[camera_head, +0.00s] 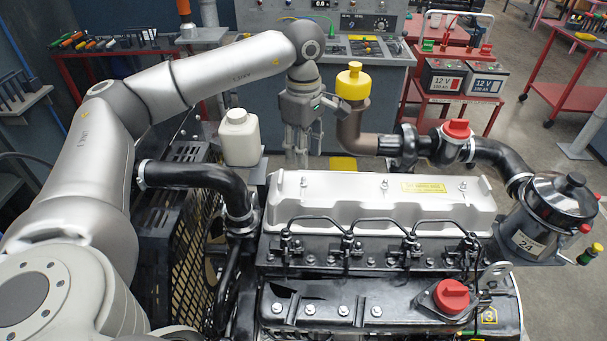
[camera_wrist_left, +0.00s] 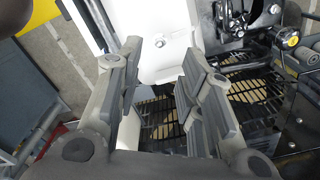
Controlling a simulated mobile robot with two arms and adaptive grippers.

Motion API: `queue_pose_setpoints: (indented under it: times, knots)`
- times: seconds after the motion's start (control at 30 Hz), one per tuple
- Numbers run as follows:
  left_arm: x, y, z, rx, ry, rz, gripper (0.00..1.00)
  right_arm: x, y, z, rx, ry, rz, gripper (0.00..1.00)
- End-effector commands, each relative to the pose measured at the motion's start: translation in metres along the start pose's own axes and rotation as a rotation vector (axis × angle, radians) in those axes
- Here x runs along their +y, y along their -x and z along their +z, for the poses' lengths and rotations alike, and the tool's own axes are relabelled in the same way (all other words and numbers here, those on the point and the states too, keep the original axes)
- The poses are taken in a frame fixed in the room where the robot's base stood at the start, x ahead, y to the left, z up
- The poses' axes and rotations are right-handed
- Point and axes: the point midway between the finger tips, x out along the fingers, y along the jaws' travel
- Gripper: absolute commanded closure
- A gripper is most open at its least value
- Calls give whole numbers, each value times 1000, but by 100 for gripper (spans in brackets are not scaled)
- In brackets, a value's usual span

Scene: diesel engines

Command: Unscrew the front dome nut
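The white valve cover (camera_head: 385,205) lies along the top of the engine, with several small dome nuts on its upper face. The dome nut at its left end, by the fan side (camera_head: 304,182), shows just below my left gripper (camera_head: 297,150). My left gripper points down behind that end of the cover, apart from the nut. In the left wrist view, its two padded fingers (camera_wrist_left: 161,58) stand apart with nothing between them. A small nut (camera_wrist_left: 160,43) on the white cover shows beyond the gap between the fingertips. My right gripper is not in view.
A white bottle (camera_head: 239,138) stands left of the gripper. A pipe with a yellow cap (camera_head: 353,82) rises close on the right. The black fan guard (camera_head: 190,235) and a hose (camera_head: 205,178) lie left of the cover. Injector lines (camera_head: 345,240) run along the near side.

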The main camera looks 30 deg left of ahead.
Motion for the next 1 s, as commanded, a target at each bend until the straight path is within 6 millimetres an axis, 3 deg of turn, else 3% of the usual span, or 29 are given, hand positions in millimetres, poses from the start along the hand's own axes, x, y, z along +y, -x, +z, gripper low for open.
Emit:
queue_pose_setpoints:
  times: [0.67, 1.0]
  knots:
    - [0, -72, 0, 0, 0, 0, 65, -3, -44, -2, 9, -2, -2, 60]
    - [-1, -70, 0, 0, 0, 0, 65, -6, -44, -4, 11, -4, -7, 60]
